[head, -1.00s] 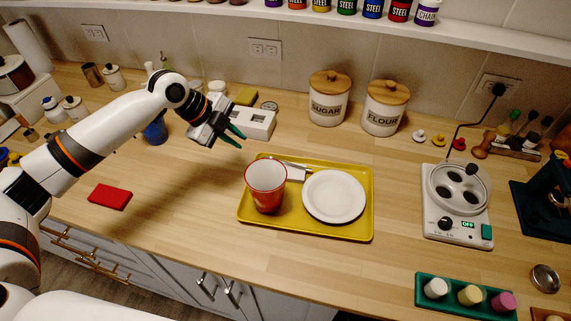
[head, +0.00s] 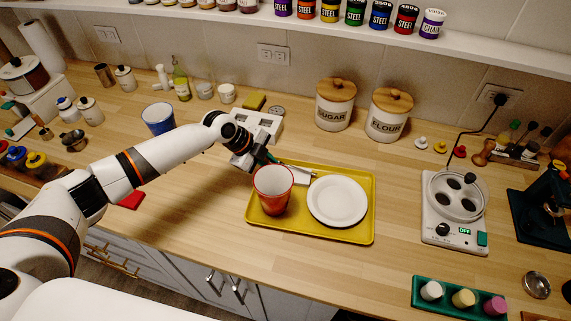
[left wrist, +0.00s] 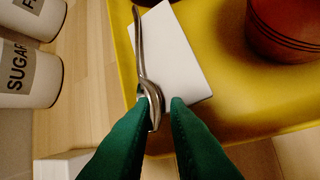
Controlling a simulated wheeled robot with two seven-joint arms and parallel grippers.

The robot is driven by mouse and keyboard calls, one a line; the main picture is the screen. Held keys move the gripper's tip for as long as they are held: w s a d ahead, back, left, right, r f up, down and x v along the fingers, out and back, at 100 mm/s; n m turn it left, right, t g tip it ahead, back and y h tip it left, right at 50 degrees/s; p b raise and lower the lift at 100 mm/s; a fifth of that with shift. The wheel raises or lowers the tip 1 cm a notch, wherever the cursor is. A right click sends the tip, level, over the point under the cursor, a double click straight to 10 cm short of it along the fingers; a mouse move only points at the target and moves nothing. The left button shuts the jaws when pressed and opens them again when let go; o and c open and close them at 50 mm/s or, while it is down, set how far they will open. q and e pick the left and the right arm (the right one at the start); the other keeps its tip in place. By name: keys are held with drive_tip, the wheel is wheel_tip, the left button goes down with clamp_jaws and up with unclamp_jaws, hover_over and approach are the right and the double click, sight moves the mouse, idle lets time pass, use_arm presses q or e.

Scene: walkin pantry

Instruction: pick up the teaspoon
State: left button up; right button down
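The teaspoon (left wrist: 141,45) is silver and shows in the left wrist view. It lies along a flat white piece (left wrist: 172,50) on the yellow tray (left wrist: 219,65), at the tray's edge. My left gripper (left wrist: 159,103) is open, its green fingertips apart on either side of the spoon's bowl end; the spoon lies nearer the left fingertip in that view. I cannot tell whether they touch it. In the head view my left gripper (head: 271,158) is at the tray's back left, behind the red cup (head: 273,192). My right gripper is not in view.
A white plate (head: 337,201) sits right of the cup on the tray. Sugar (head: 334,112) and flour (head: 387,122) canisters stand behind. A white divided holder (head: 262,127) is behind the gripper. A hot plate (head: 455,230) stands right.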

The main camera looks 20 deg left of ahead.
use_arm(q)
clamp_jaws()
wheel_tip(320, 180, up, 10)
drive_tip(key=f+b, duration=0.1)
drive_tip(key=b, duration=0.3)
drive_tip(key=shift+m, duration=0.3)
drive_tip(key=f, duration=0.2)
drive_tip(key=s+f+p, duration=0.1)
drive_tip(key=f, duration=0.2)
drive_tip(key=f+p, duration=0.1)
drive_tip(key=f, duration=0.2)
drive_tip(key=shift+s+a+f, duration=0.1)
drive_tip(key=shift+s, duration=0.2)
drive_tip(key=shift+f, duration=0.35)
drive_tip(key=shift+o, duration=1.1)
unclamp_jaws()
